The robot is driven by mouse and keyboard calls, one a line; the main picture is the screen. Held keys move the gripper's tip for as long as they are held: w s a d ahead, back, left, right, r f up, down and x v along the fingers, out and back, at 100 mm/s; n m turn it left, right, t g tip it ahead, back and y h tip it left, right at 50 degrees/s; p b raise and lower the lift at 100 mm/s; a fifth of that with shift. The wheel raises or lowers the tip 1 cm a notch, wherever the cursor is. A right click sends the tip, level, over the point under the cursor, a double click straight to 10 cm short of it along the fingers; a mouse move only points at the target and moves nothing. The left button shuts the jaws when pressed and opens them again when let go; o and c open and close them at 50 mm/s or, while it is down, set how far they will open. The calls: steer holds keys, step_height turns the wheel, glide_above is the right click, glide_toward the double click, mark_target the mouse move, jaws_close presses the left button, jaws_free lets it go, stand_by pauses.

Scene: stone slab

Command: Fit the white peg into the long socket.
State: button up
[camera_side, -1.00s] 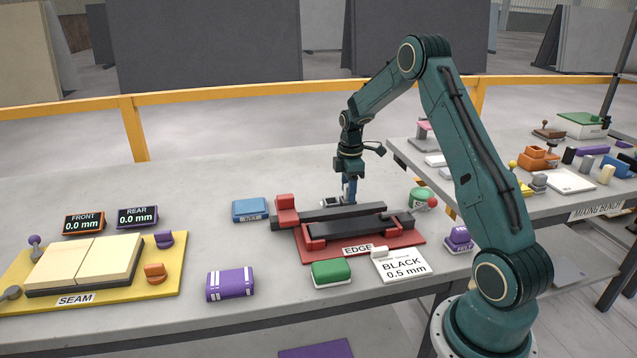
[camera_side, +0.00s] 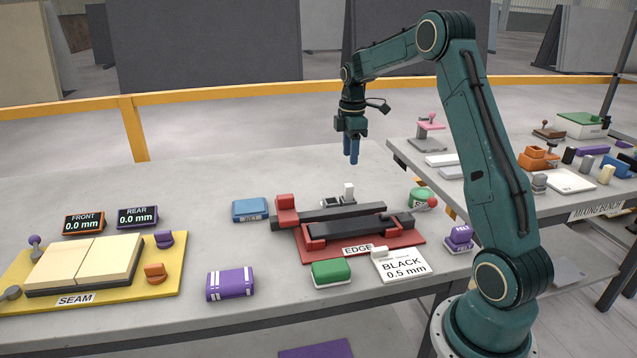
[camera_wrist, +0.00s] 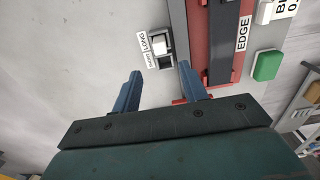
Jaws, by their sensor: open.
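The white peg (camera_side: 349,192) stands upright behind the dark bar of the red EDGE fixture, next to a small labelled block. In the wrist view the white peg (camera_wrist: 165,37) is beside a LONG label (camera_wrist: 145,43); a smaller label, hard to read, sits below that. A dark socket opening (camera_wrist: 165,62) shows near the peg. I cannot tell how deep the peg sits or which socket it is in. My gripper (camera_side: 351,161) is above the peg, clear of it, open and empty. Its two blue fingers (camera_wrist: 160,70) are apart in the wrist view.
The red EDGE fixture (camera_side: 415,246) with dark bars lies just in front of the peg. A blue block (camera_side: 250,210) is to the left, a green tin (camera_side: 420,198) with a red knob to the right. The yellow SEAM board (camera_side: 165,280) is far left. Bench behind the peg is clear.

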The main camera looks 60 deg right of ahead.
steer(key=shift+r, duration=0.3)
stand_by(0.4)
steer(key=s+a+r+m+t, duration=0.1)
steer(key=s+a+r, duration=0.25)
steer(key=a, duration=0.25)
steer(key=s+a+r+m+t, duration=0.1)
steer(key=s+a+r+m, duration=0.1)
steer(key=a+r, duration=0.3)
steer(key=s+a+r+m, duration=0.1)
steer(key=s+a+r, duration=0.15)
steer(key=a, duration=0.55)
steer(key=s+a+m+t, duration=0.1)
steer(key=s+a+m, duration=0.1)
steer(key=s+a, duration=0.3)
steer(key=s+a+f+m+t, duration=0.1)
steer(key=s+a+m+t, duration=0.1)
steer(key=s+a, duration=0.4)
steer(key=s+m, duration=0.1)
steer(key=s, duration=0.3)
steer(key=shift+s+a+t, duration=0.25)
steer(key=shift+s+t, duration=0.05)
steer(key=shift+s, duration=0.1)
